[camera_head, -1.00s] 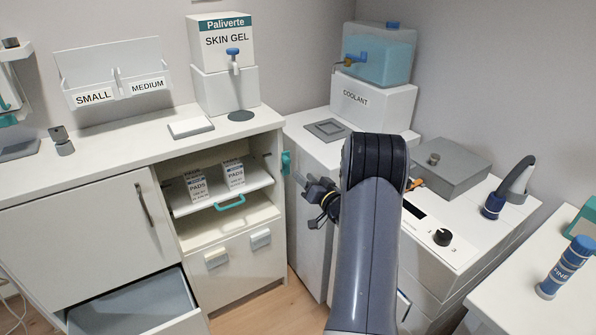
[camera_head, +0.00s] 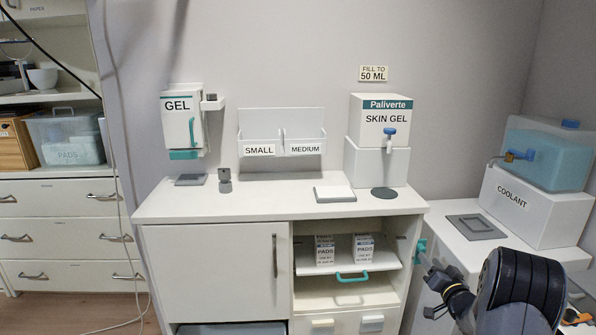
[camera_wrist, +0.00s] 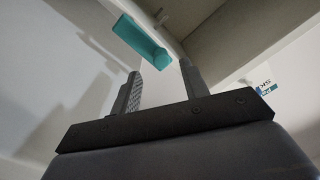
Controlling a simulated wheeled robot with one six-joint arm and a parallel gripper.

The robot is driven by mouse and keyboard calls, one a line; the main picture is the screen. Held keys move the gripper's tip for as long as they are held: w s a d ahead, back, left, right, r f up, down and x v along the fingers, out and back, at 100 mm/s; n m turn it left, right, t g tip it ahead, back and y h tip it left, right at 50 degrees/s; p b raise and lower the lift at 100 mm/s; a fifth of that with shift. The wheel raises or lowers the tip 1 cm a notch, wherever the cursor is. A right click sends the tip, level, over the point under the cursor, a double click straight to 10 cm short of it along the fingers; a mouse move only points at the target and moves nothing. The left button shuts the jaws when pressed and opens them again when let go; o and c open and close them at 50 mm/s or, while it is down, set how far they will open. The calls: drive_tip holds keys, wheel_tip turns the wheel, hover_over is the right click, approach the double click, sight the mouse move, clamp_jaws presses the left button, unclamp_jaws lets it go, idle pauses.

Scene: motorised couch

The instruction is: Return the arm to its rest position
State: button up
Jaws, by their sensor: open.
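My gripper (camera_head: 440,285) is at the lower right of the head view, beside the right side of the white cabinet. My dark arm link shows next to it at the right edge. In the wrist view the two fingers of my gripper (camera_wrist: 160,88) stand apart with nothing between them. A teal handle (camera_wrist: 142,40) lies beyond the fingertips in the wrist view. It also shows on the cabinet's right side in the head view (camera_head: 420,251), a little above and left of the gripper, and looks apart from it.
The white cabinet (camera_head: 215,205) has an open shelf with pads boxes (camera_head: 364,248) and a teal pull (camera_head: 352,277). A coolant tank (camera_head: 548,153) stands on a box at the right. Skin gel (camera_head: 381,108) stands on the cabinet top. Drawers (camera_head: 60,238) stand at the left.

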drive_tip(key=w, duration=0.4)
drive_tip(key=shift+w+a, duration=0.2)
drive_tip(key=shift+s+r, duration=0.1)
drive_tip(key=s, duration=1.1)
drive_tip(key=w+a+n+b, duration=0.1)
drive_tip(key=w+n+b, duration=0.1)
drive_tip(key=w, duration=0.9)
drive_tip(key=shift+a+n, duration=0.15)
drive_tip(key=shift+n, duration=0.15)
